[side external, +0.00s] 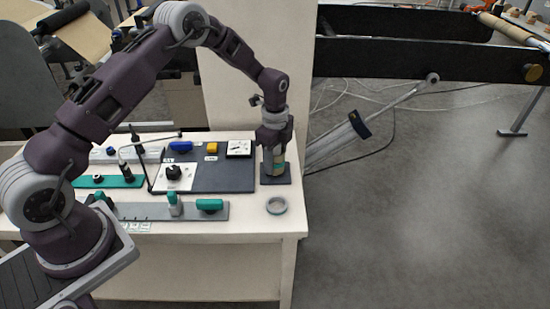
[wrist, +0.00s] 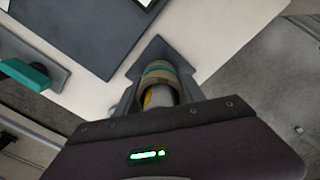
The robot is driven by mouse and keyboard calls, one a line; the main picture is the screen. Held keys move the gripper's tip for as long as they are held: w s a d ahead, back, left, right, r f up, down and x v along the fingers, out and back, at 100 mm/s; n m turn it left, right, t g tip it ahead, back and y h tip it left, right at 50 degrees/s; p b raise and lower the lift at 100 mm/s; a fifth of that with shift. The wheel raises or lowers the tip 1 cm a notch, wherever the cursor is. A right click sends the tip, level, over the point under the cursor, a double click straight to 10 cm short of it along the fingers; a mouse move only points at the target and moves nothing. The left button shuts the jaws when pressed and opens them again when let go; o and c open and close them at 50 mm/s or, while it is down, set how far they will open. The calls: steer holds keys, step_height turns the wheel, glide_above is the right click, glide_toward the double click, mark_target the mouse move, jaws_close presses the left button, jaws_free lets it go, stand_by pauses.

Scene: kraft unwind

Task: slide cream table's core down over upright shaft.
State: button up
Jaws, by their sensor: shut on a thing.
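The core (side external: 280,160), a short tan tube with a green band, is at the right end of the cream table (side external: 245,222). My gripper (side external: 274,150) points down and is shut on it. The core also shows between my fingers in the wrist view (wrist: 158,69). Below it is a dark square base plate (side external: 276,180) on the table. In the wrist view a grey rounded surface with a yellow patch shows at the core's near side; I cannot tell whether this is the shaft. The upright shaft is not clearly seen in the side view, and how far the core is over it is hidden.
A teal-grey ring (side external: 277,205) lies in front of the base plate. A dark panel (side external: 215,175) with blue and yellow parts lies left of it. A grey rail (side external: 150,211) with teal handles runs along the front. The table's right edge is close by.

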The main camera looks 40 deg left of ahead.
steer(key=shift+f, duration=0.6)
stand_by(0.4)
steer(key=o, duration=1.9)
steer(key=shift+r, duration=4)
